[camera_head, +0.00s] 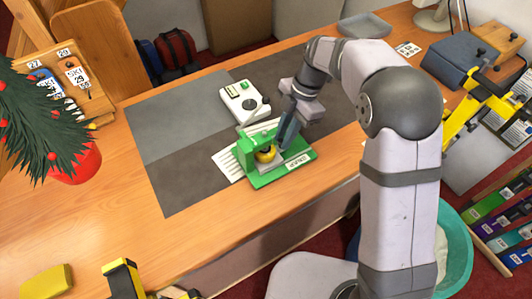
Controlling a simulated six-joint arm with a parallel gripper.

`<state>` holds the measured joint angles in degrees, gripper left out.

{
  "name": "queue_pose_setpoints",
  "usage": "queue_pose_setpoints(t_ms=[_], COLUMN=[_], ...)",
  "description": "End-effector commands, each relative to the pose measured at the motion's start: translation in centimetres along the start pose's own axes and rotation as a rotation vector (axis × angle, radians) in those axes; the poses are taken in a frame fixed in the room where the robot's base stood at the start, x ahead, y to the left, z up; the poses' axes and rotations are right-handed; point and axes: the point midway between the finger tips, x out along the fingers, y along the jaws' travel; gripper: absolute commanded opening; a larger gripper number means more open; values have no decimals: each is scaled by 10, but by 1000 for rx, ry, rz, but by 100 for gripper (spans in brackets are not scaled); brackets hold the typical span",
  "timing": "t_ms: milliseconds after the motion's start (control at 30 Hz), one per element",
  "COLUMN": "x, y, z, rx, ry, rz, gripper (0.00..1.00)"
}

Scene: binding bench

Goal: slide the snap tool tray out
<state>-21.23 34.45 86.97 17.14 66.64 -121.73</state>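The green snap tool (292,171) stands on the dark grey mat, with a flat green base and an upright block at its left. A round yellow piece (265,155) sits on it near the middle, above a small grey plate that may be its tray. I cannot make out clearly whether that plate is in or out. My gripper (284,143) points down at the tool, close to the right of the yellow piece. Its dark fingers hide part of the tool. I cannot tell whether it touches anything, or whether it is open or shut.
A white device (244,103) stands just behind the tool. Striped white paper (228,163) lies at its left. The grey mat (180,187) is bare on the left. A potted plant (78,164) stands at the left, and a grey tray (365,26) lies at the back.

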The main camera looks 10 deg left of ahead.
Motion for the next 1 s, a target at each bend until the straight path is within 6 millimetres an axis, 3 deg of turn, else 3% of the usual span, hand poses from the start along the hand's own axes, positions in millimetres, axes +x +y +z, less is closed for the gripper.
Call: queue_pose_setpoints(t_ms=[433, 1000], x=[-1, -9], y=[0, 0], z=[3, 27], rx=[0, 1], ry=[0, -1], rz=[0, 1], gripper=[6, 6])
